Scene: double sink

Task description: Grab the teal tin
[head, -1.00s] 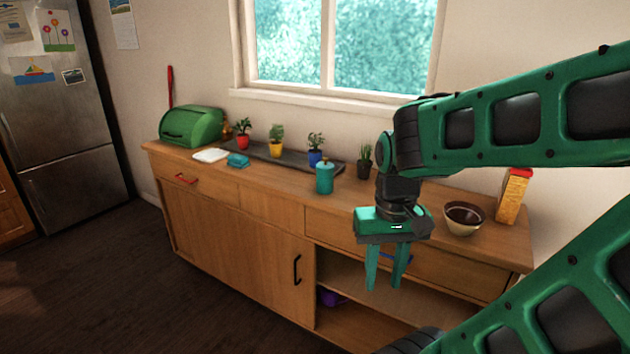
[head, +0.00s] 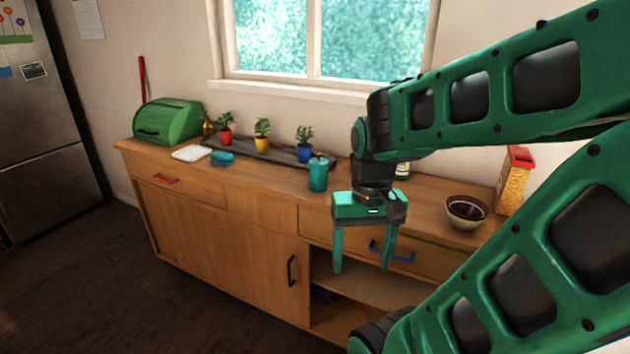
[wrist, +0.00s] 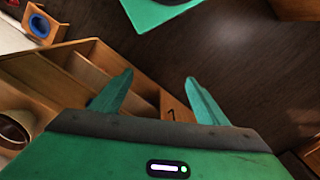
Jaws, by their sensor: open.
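The teal tin (head: 318,174) is a small upright cylinder with a lid and a knob on top. It stands on the wooden counter, just left of my gripper in the head view. My gripper (head: 361,268) is open and empty, fingers pointing down, in front of the counter's drawers. It is apart from the tin. The fingers also show in the wrist view (wrist: 152,95), over the cabinet front and dark floor. I cannot make out the tin in the wrist view.
The counter (head: 262,187) also holds a green bread box (head: 168,121), a teal sponge-like item (head: 222,158), potted plants on a dark tray (head: 282,152), a bowl (head: 466,212) and a yellow-red box (head: 514,181). An open shelf lies below the right drawer.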

